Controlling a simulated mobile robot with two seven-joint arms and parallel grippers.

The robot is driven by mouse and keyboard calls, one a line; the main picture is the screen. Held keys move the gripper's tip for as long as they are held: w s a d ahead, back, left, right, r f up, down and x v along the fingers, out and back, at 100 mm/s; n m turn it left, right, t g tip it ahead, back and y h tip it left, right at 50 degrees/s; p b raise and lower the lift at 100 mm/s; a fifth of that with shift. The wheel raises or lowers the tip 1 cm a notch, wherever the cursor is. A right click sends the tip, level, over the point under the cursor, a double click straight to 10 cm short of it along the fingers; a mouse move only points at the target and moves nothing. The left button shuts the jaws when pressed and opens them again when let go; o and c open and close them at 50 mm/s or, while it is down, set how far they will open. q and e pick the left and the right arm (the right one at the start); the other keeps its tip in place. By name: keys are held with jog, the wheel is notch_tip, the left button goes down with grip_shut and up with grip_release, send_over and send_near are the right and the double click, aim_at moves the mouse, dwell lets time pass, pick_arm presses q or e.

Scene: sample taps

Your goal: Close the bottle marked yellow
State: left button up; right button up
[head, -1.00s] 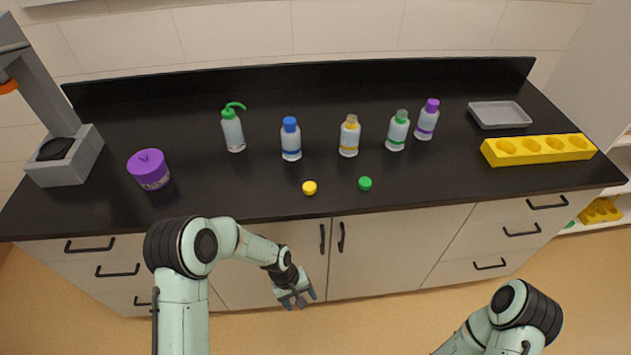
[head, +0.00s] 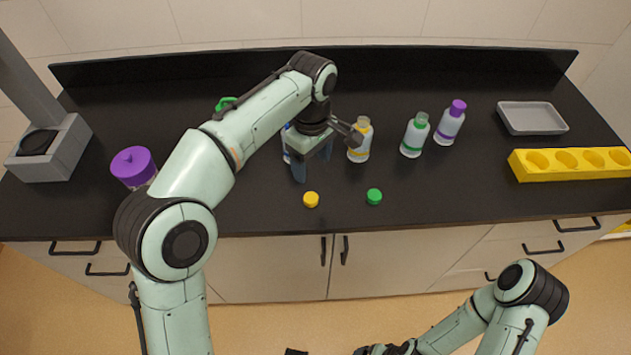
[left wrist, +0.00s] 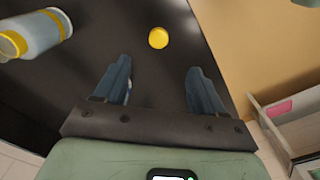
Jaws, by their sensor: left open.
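The yellow-banded bottle (head: 359,141) stands upright on the black counter, its top uncapped with a yellow neck. It also shows at the upper left of the left wrist view (left wrist: 42,35). A loose yellow cap (head: 311,200) lies on the counter in front of it and shows in the left wrist view (left wrist: 158,38). My left gripper (head: 312,163) is open and empty, pointing down above the counter behind the yellow cap, left of the bottle. In the left wrist view the cap lies beyond the gap between the fingertips (left wrist: 158,70). My right gripper is at best a dark sliver at the bottom edge.
A green cap (head: 374,197) lies right of the yellow one. A green-banded open bottle (head: 414,136) and a purple-capped bottle (head: 449,124) stand to the right. My left arm partly hides a blue-capped bottle (head: 287,145) and the green-spouted bottle (head: 226,103). A purple jar (head: 133,166) stands left.

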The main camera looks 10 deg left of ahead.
pick_arm(q)
jog(key=shift+s, duration=0.1)
pick_arm(e)
jog(key=shift+s, duration=0.1)
pick_arm(q)
jog(key=b, duration=0.2)
send_over(312, 198)
jog(key=f, duration=0.7)
jog(key=shift+s+d+f, duration=0.1)
jog(key=shift+s+f, duration=0.1)
jog(key=shift+s, duration=0.05)
jog(key=shift+w+f, duration=0.1)
jog(key=shift+f, duration=0.3)
pick_arm(e)
jog(key=shift+s+f, duration=0.25)
jog(key=shift+f, duration=0.3)
jog(key=shift+s+f, duration=0.2)
jog(key=shift+f, duration=0.3)
pick_arm(q)
notch_tip(312, 198, down, 5)
jog(key=shift+w+f, duration=0.1)
jog(key=shift+w, duration=0.05)
pick_arm(e)
jog(key=shift+s+f, duration=0.15)
jog(key=shift+f, duration=0.15)
